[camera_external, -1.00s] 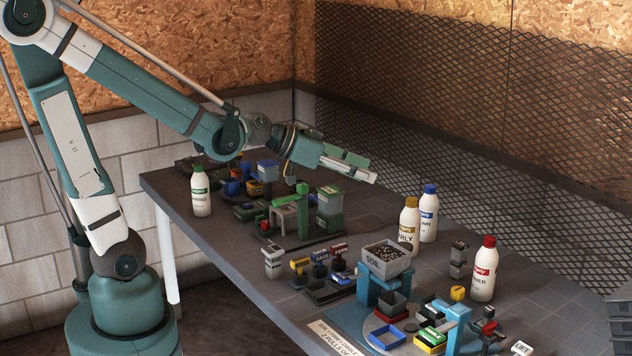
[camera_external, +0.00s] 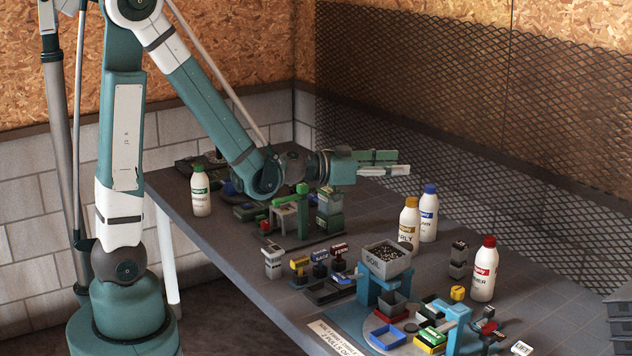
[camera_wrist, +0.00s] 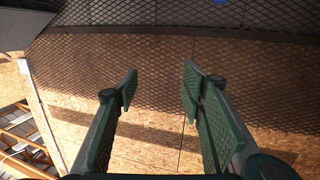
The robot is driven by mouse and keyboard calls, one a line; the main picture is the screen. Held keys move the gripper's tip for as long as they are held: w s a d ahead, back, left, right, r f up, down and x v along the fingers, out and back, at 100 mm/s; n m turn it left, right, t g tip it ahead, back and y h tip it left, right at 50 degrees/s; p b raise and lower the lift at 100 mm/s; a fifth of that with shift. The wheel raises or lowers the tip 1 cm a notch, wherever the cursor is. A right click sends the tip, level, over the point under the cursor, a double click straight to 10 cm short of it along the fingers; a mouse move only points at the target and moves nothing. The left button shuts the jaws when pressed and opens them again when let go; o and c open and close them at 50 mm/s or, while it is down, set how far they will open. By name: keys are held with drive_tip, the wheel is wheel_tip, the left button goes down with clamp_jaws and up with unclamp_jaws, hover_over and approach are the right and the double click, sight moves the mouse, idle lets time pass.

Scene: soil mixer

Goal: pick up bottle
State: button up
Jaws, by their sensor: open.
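Several white bottles stand upright on the dark table (camera_external: 250,268). One with a yellow cap (camera_external: 408,222) and one with a blue cap (camera_external: 429,214) stand side by side at the right back. A red-capped bottle (camera_external: 484,270) stands nearer at the right. A green-capped bottle (camera_external: 200,191) stands at the left end. My gripper (camera_external: 408,163) is open and empty, pointing right, above and to the left of the yellow- and blue-capped bottles. In the wrist view its two green-padded fingers (camera_wrist: 159,82) are apart with nothing between them. No whole bottle shows there.
A blue stand with a soil box (camera_external: 387,262) stands in the middle front, with coloured trays around it. A green machine (camera_external: 304,215) sits below my arm. Mesh (camera_external: 480,130) and a wood-panel wall (camera_external: 220,40) lie behind the table.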

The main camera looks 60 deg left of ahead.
drive_tip(key=w+a+f+n+t+y, duration=0.1)
drive_tip(key=w+a+f+y, duration=0.1)
drive_tip(key=w+a+f, duration=0.3)
drive_tip(key=shift+f+n+t+y+b, duration=0.3)
drive_tip(key=shift+f+n+y+b, duration=0.1)
drive_tip(key=shift+f, duration=0.45)
drive_tip(key=shift+f, duration=0.15)
wheel_tip(320, 180, down, 8)
drive_tip(key=w+b, duration=0.1)
drive_tip(key=shift+w+r, duration=0.2)
drive_tip(key=shift+w, duration=0.05)
drive_tip(key=shift+w, duration=0.2)
idle(0.5)
